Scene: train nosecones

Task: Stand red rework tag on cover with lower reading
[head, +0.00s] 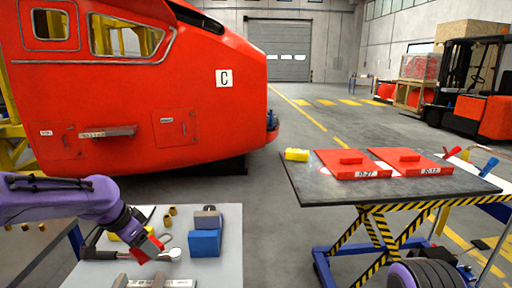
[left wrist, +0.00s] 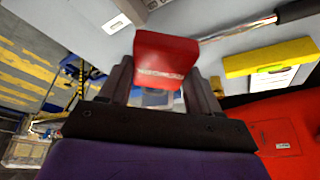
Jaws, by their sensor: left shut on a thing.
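My left gripper (head: 146,244) is over the light worktable at the lower left, shut on the red rework tag (head: 148,250). In the left wrist view the red tag (left wrist: 165,58) stands between the fingers (left wrist: 164,85), with pale, unreadable print on its face. Two flat red covers with raised handles lie side by side on the dark lift table (head: 310,185): the left cover (head: 350,165) and the right cover (head: 408,161). Each has a white label on its front edge, seemingly R-27 left and R-17 right, too small to be sure. My right gripper is not in view.
A blue box (head: 205,243), small brass-coloured pieces and a metal block (head: 155,282) are on the worktable (head: 228,270). A red train nosecone (head: 200,120) marked C stands behind. Floor separates the two tables.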

